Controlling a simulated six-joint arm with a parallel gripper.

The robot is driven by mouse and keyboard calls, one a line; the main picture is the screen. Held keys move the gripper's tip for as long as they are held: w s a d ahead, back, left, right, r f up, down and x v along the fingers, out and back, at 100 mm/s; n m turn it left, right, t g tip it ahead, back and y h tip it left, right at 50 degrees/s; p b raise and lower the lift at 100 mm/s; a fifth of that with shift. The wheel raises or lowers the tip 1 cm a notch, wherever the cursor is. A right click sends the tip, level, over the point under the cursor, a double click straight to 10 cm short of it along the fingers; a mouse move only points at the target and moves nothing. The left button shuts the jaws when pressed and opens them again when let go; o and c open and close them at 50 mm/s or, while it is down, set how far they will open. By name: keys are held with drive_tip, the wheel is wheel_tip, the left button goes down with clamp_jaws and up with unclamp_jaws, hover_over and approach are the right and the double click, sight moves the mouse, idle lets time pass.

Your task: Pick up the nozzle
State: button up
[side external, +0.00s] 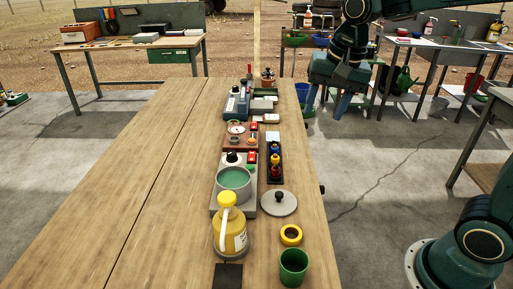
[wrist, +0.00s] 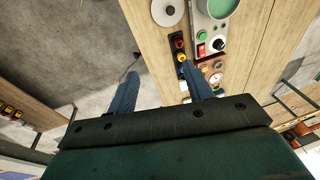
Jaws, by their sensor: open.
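Several small nozzle-like pieces in red, blue and yellow (side external: 275,159) stand in a narrow black rack (side external: 270,181) on the right part of the wooden bench. I cannot tell which one is the nozzle meant. The rack also shows in the wrist view (wrist: 174,38), beyond my fingers, with its lower end close to the right finger. My gripper (side external: 327,104) is open and empty. It hangs past the bench's right edge, above floor level and away from the rack. In the wrist view its two blue fingers (wrist: 158,70) are wide apart with nothing between them.
A pot of green liquid (side external: 234,181) on a grey unit, a yellow jug (side external: 230,236), a grey lid (side external: 279,203), a yellow ring (side external: 291,235) and a green cup (side external: 293,267) stand around the rack. Boxy devices (side external: 237,104) stand farther back. The bench's left half is clear.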

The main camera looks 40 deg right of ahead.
drive_tip(key=w+f+m+g, duration=0.1)
drive_tip(key=w+f+m, duration=0.3)
drive_tip(key=w, duration=0.3)
drive_tip(key=m+g, duration=0.2)
drive_tip(key=m, duration=0.2)
hover_over(276, 166)
wheel_tip(276, 166, down, 7)
drive_tip(key=shift+f, duration=4.3)
drive_tip(key=shift+f, duration=0.1)
drive_tip(key=shift+f, duration=2.5)
drive_tip(key=shift+c, duration=0.4)
drive_tip(key=c, duration=1)
